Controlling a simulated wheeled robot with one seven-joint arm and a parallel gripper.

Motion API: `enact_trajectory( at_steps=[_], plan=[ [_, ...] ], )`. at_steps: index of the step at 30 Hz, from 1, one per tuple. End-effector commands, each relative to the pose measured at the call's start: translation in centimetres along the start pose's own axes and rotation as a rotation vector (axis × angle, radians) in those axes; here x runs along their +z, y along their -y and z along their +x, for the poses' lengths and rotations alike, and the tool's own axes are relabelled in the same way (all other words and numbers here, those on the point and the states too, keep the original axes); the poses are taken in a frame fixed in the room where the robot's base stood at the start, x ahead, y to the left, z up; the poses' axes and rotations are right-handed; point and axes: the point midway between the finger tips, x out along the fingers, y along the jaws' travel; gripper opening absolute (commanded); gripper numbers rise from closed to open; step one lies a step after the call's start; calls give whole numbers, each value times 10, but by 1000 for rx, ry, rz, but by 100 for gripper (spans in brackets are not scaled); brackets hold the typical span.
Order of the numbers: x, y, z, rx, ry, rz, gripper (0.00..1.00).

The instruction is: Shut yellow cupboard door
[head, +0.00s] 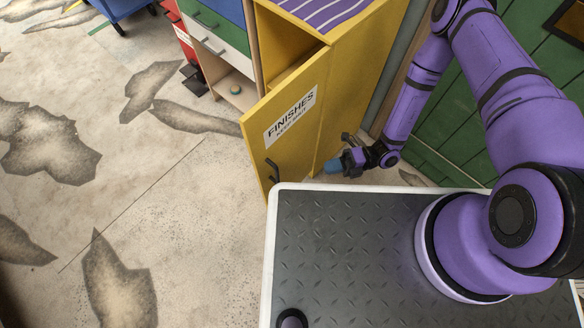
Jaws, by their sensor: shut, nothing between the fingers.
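The yellow cupboard (345,75) stands at the upper middle of the head view. Its yellow door (292,135) stands open, swung out toward the lower left, so part of the inside shows behind it. The door bears a white "FINISHES" label (290,115) and a dark handle (272,170) near its free edge. My gripper (333,166) is shut and empty, low at the right of the door. It overlaps the cupboard's lower side in the picture; I cannot tell whether it touches. My purple arm reaches to it from the right.
A drawer unit (218,45) with blue and white fronts and an open shelf stands left of the cupboard. A blue cart (118,8) is at the top left. Green boarding (450,120) is behind my arm. The stained floor at left (180,220) is clear.

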Motion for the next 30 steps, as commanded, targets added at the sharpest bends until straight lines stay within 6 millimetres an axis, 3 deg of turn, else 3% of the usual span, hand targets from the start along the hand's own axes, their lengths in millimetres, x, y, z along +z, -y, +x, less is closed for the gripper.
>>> enact_trajectory(
  at_steps=[8,21,30],
  plan=[
    [-2,2,23,3,3,10,0],
    [-2,2,104,2,1,10,0],
    [24,2,126,1,3,6,0]
  ],
)
